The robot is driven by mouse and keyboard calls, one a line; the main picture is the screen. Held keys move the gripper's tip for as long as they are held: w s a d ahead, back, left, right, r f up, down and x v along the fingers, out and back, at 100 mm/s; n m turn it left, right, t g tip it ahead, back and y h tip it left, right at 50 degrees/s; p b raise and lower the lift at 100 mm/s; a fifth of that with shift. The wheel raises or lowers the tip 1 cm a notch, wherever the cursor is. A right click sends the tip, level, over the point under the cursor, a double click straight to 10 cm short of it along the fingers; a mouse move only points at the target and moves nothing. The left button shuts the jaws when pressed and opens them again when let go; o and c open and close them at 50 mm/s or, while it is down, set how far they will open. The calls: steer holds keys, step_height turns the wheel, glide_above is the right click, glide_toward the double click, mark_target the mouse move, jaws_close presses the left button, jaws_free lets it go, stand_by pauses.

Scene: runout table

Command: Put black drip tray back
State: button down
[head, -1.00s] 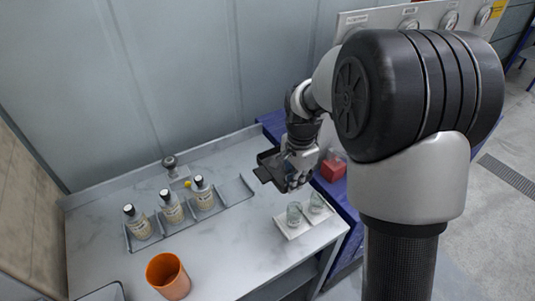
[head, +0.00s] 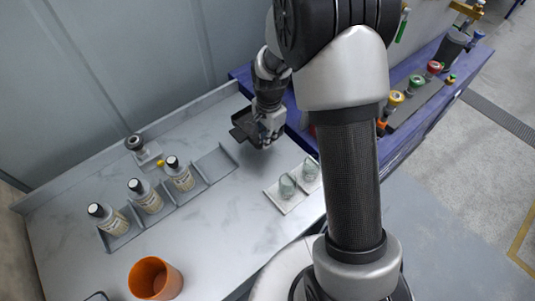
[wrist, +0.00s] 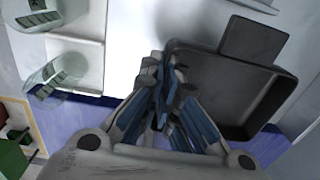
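The black drip tray (head: 243,121) is a shallow dark box with a tab on one side. My gripper (head: 268,134) is shut on one wall of it and holds it near the back right of the white marble table (head: 215,232). In the wrist view, the fingers (wrist: 166,80) pinch the left wall of the tray (wrist: 225,90), and its inside looks empty. The fingers hide part of that wall. Whether the tray touches the table cannot be told, but it appears raised.
A grey divided rack (head: 213,166) holds bottles (head: 145,196); its right end is empty. A small fixture (head: 142,150) stands behind it. An orange cup (head: 155,279) stands in front. A white tray (head: 286,200) with two glasses is at right. A blue bench (head: 405,130) lies beyond.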

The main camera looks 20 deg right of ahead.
mark_target(268, 158)
steer(key=shift+f+b, duration=0.85)
steer(key=shift+f, duration=2.9)
steer(key=shift+f, duration=0.1)
steer(key=c, duration=2.3)
jaws_free()
steer(key=shift+f, duration=0.15)
steer(key=o, duration=0.5)
